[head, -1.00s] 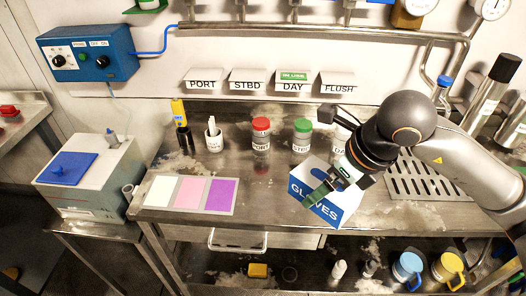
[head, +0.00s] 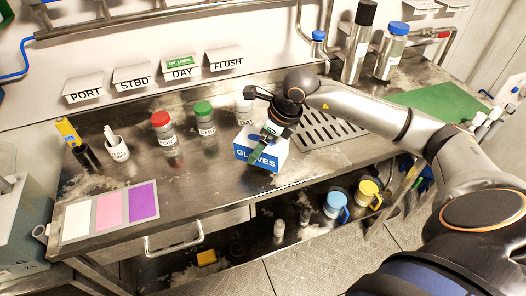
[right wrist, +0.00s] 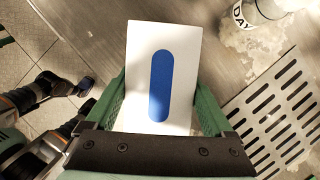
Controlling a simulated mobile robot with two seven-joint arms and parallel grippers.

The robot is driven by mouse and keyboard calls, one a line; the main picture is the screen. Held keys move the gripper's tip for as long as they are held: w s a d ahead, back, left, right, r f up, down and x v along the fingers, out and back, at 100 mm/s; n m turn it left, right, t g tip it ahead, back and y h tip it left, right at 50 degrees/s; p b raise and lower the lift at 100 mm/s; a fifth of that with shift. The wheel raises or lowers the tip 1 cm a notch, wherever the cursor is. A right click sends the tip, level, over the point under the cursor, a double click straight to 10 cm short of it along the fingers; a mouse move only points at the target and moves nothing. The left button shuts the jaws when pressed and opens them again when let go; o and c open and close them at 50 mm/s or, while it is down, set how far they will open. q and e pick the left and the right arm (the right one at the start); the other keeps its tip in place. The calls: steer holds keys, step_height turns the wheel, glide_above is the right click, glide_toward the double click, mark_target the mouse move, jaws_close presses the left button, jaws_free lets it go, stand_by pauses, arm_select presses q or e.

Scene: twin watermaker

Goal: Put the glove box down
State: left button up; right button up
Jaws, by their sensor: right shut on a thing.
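The glove box (head: 270,148) is white with a blue front lettered GLOVES. In the head view it is at the bench's front part, left of the slotted drain plate. My right gripper (head: 257,156) is shut on it from above, its green fingers across the box. In the right wrist view the box's white top (right wrist: 182,60) with a blue oval lies between the green fingers (right wrist: 165,110). The box looks about upright; I cannot tell whether its underside touches the bench. My left gripper is not clearly seen in either view.
The DAY jar (head: 245,113) stands close behind the box. Green-lidded (head: 204,118) and red-lidded (head: 163,128) jars stand further left. The drain plate (head: 325,130) is to the right. A mat with coloured panels (head: 105,212) lies left. Mugs (head: 336,204) stand on the lower shelf.

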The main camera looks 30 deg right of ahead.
steer(key=shift+w+d+f, duration=0.15)
steer(key=shift+f, duration=0.05)
steer(key=f, duration=0.1)
steer(key=f+p, duration=0.1)
steer(key=f, duration=0.1)
steer(key=shift+w+d, duration=0.15)
steer(key=shift+d, duration=0.2)
steer(key=shift+f, duration=0.45)
steer(key=shift+f, duration=0.15)
steer(key=o, duration=1.3)
steer(key=shift+c, duration=0.2)
